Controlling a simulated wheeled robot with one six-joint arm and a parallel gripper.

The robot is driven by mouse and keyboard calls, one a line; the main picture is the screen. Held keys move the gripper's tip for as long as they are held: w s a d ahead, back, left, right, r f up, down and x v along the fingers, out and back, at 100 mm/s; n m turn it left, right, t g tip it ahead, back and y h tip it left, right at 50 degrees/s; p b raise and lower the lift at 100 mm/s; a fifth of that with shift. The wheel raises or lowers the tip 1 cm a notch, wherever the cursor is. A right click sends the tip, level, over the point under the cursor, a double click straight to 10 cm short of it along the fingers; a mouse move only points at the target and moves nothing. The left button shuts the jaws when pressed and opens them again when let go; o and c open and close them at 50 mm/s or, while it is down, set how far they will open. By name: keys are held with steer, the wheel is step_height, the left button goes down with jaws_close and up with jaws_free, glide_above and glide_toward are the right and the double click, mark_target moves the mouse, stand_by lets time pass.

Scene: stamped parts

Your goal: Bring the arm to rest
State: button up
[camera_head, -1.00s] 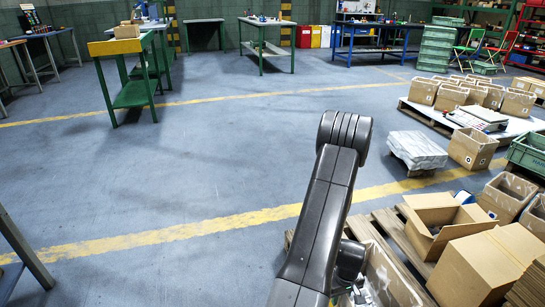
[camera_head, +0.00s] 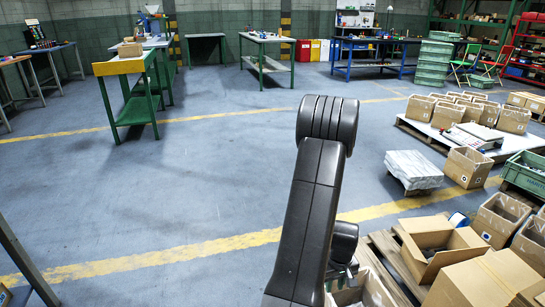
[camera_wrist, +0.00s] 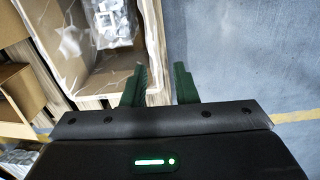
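My arm (camera_head: 310,200) rises from the bottom middle of the head view, its dark links bent at a rounded joint on top.
Wooden pallets with open cartons (camera_head: 432,245) stand close at the right. A wrapped stack (camera_head: 413,168) and a green crate (camera_head: 527,172) lie beyond. A green table (camera_head: 133,108) stands at the back left. The floor (camera_head: 180,190) left of my arm is clear.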

steer(key=w+a+r+p, duration=0.2)
steer(key=a+r+p, duration=0.1)
steer(key=r+p, duration=0.2)
steer(key=w+a+r+m+p, duration=0.1)
steer(key=w+a+r+p, duration=0.2)
steer(key=r, duration=0.6)
steer(key=w+a+r+p, duration=0.2)
steer(key=a+r+p, duration=0.2)
steer(key=r+p, duration=0.3)
steer(key=shift+w+r+m, duration=0.15)
steer(key=shift+w+m, duration=0.15)
steer(key=shift+w, duration=0.1)
